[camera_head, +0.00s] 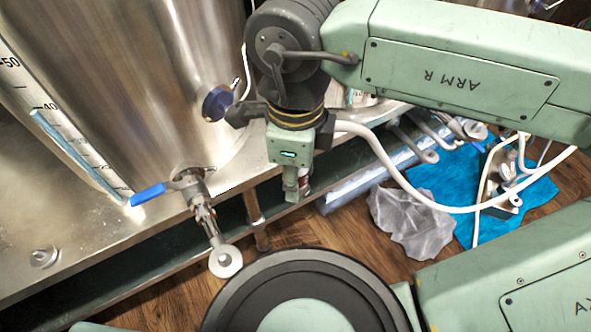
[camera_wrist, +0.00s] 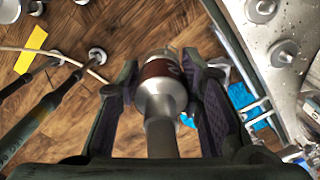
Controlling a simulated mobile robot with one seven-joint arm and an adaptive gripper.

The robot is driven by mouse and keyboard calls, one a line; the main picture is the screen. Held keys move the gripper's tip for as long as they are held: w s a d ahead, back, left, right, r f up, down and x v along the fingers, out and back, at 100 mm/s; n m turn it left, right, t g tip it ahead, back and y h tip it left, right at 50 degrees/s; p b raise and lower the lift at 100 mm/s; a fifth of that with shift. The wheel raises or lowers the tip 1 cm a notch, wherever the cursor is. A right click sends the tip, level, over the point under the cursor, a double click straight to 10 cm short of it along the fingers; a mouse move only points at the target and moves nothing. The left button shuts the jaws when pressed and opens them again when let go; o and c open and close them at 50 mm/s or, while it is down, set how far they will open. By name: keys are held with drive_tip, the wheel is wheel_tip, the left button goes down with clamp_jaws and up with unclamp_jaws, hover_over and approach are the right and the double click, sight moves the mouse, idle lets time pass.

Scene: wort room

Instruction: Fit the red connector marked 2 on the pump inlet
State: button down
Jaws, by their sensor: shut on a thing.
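My gripper (camera_head: 297,190) hangs below my arm, in front of the steel vessel's base and above the floor. In the wrist view its two dark fingers (camera_wrist: 163,68) are shut on the sides of a metal connector (camera_wrist: 160,104) with a brownish-red band. The band also shows beside the fingers in the head view (camera_head: 304,182). A pale mark on the band is too small to read. A grey stem runs from the connector toward the wrist camera. I cannot pick out the pump inlet for certain.
A valve with a blue lever (camera_head: 148,194) carries a hanging pipe with a round flange (camera_head: 225,261), left of my gripper. Metal fittings (camera_head: 500,185) lie on a blue cloth (camera_head: 445,180) beside a grey cloth (camera_head: 412,222). A white hose (camera_head: 445,207) crosses the right side.

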drive_tip(key=shift+r, duration=0.1)
drive_tip(key=shift+r+p, duration=1.6)
drive_tip(key=shift+r, duration=0.6)
drive_tip(key=shift+s+f, duration=0.1)
